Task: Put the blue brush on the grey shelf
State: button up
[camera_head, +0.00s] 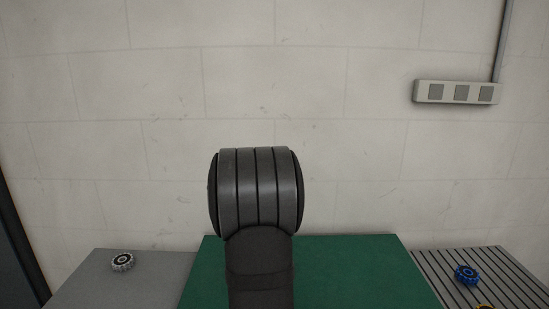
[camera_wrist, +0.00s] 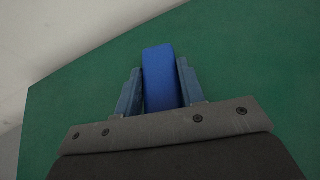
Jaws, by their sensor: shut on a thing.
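My gripper (camera_wrist: 160,95) is shut on a blue block-shaped thing, which I take to be the blue brush (camera_wrist: 159,75), seen in the wrist view. Its sides are between the two blue-grey fingers, and its lower end is hidden behind the gripper body. It is over the green surface; its height cannot be told. In the head view my arm hides the gripper and the brush. A plain grey surface, likely the grey shelf (camera_head: 150,285), is at the lower left of the head view.
A black-and-white round toothed part (camera_head: 123,262) lies on the plain grey surface. The green surface (camera_head: 350,270) is in the middle, clear where seen. At right, a grooved grey surface (camera_head: 510,275) holds a blue round part (camera_head: 467,274) and a partly cut-off yellow thing (camera_head: 485,306).

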jog(key=d, duration=0.5)
jog(key=shift+d, duration=0.15)
jog(key=a, duration=0.6)
jog(key=d, duration=0.6)
jog(key=a, duration=1.1)
jog(key=a+n+y, duration=0.1)
jog(key=a, duration=0.3)
jog(key=a+r+n+y, duration=0.1)
jog(key=a, duration=0.3)
jog(key=shift+s+a, duration=0.15)
jog(key=shift+s, duration=0.1)
jog(key=s+a, duration=0.1)
jog(key=a, duration=0.2)
jog(key=a+n+y, duration=0.1)
jog(key=a, duration=0.3)
jog(key=s+a+r+y, duration=0.1)
jog(key=a, duration=0.2)
jog(key=shift+s+a+n+t, duration=0.15)
jog(key=shift+s+n+t, duration=0.15)
jog(key=shift+n, duration=0.1)
jog(key=s+a+r+n+g+y, duration=0.1)
jog(key=s+a+n+y, duration=0.15)
jog(key=s+a, duration=0.65)
jog(key=s+a+n+y, duration=0.25)
jog(key=s+a, duration=0.25)
jog(key=a, duration=0.8)
jog(key=shift+m, duration=0.4)
jog(key=shift+d+f, duration=0.15)
jog(key=shift+f, duration=2.9)
